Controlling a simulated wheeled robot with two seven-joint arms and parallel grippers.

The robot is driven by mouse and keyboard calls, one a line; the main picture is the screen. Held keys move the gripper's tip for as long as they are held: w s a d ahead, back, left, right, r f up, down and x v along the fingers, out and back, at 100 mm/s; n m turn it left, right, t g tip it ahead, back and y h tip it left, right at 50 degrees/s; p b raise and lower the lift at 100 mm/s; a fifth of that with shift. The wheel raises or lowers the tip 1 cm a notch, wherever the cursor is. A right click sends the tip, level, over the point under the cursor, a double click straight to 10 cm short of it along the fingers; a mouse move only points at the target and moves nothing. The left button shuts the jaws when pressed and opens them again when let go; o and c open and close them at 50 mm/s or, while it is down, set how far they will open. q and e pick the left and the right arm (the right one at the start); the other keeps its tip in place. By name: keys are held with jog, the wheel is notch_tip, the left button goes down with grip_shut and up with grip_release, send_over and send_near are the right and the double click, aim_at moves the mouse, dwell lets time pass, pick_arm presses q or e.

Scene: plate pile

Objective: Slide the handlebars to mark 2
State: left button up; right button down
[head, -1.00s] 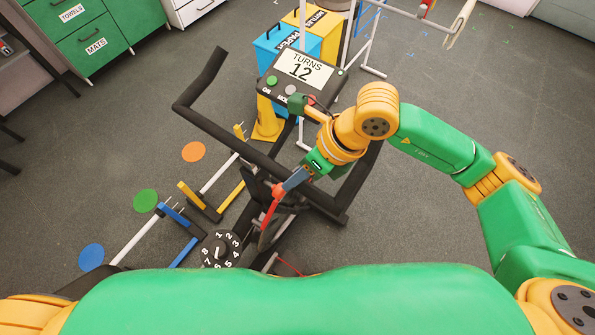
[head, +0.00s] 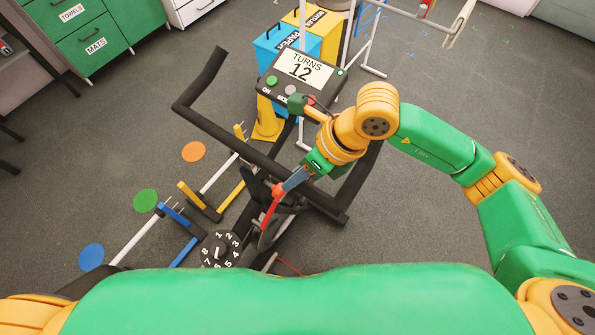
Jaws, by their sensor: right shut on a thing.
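The black handlebars (head: 222,132) of an exercise bike stretch from the upper left to the lower right in the middle of the view. My right gripper (head: 282,190) reaches down over the bar, shut on a red lever (head: 269,209) below the handlebars' middle. Its fingertips are small here and partly merge with the lever. The scale marks for the handlebars cannot be made out. A round black dial (head: 221,248) with white numbers sits lower down on the bike. My left gripper is not in view.
The console (head: 302,75) reads "TURNS 12" beyond the handlebars. A blue bin (head: 280,48) and a yellow bin (head: 322,28) stand behind it. Low racks with blue and yellow bars (head: 198,200) stand left of the bike. Open floor lies to the left and right.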

dwell(0.4)
notch_tip(320, 180, up, 4)
jog(key=shift+f+p, duration=0.15)
jog(key=shift+p, duration=0.65)
jog(key=c, duration=0.6)
grip_release()
jog(key=shift+f, duration=0.1)
jog(key=b+v, duration=0.1)
jog(key=v, duration=0.6)
jog(key=shift+b, duration=0.3)
